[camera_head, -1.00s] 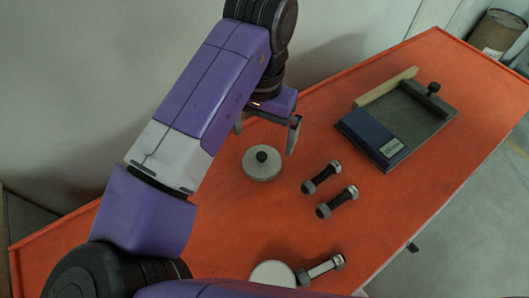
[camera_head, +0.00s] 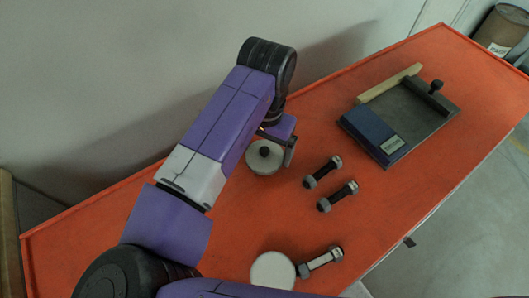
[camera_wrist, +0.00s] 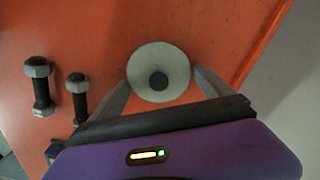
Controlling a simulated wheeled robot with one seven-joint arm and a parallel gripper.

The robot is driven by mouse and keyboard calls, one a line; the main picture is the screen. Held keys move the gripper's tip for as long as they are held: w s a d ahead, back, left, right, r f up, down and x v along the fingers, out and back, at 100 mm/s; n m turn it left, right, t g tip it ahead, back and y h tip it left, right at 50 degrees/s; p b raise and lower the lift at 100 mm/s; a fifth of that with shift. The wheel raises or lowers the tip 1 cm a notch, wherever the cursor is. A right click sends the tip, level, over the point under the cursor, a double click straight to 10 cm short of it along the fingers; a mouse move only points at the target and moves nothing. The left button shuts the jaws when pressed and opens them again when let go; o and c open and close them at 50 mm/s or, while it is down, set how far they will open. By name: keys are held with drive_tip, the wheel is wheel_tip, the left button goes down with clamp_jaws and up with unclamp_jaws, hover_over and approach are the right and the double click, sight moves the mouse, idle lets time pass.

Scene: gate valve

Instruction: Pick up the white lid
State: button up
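The white lid (camera_head: 258,165) is a round pale disc with a black knob in its middle, lying on the orange table. In the wrist view the lid (camera_wrist: 158,60) is ahead of my gripper (camera_wrist: 160,80), between its two grey fingers. The fingers are spread, one on each side of the lid, with nothing clamped. In the head view my gripper (camera_head: 276,150) is low over the lid, with one finger seen at its right edge. I cannot tell whether the fingers touch the lid.
Two bolts (camera_head: 322,172) (camera_head: 338,196) lie right of the lid. A plain white disc (camera_head: 272,270) and another bolt (camera_head: 320,262) are at the front. A dark tray (camera_head: 425,115) with a blue block (camera_head: 375,137) is at the right. A wall stands behind the table.

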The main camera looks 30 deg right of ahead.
drive_tip(key=c, duration=0.8)
drive_tip(key=shift+r, duration=0.1)
drive_tip(key=shift+c, duration=0.2)
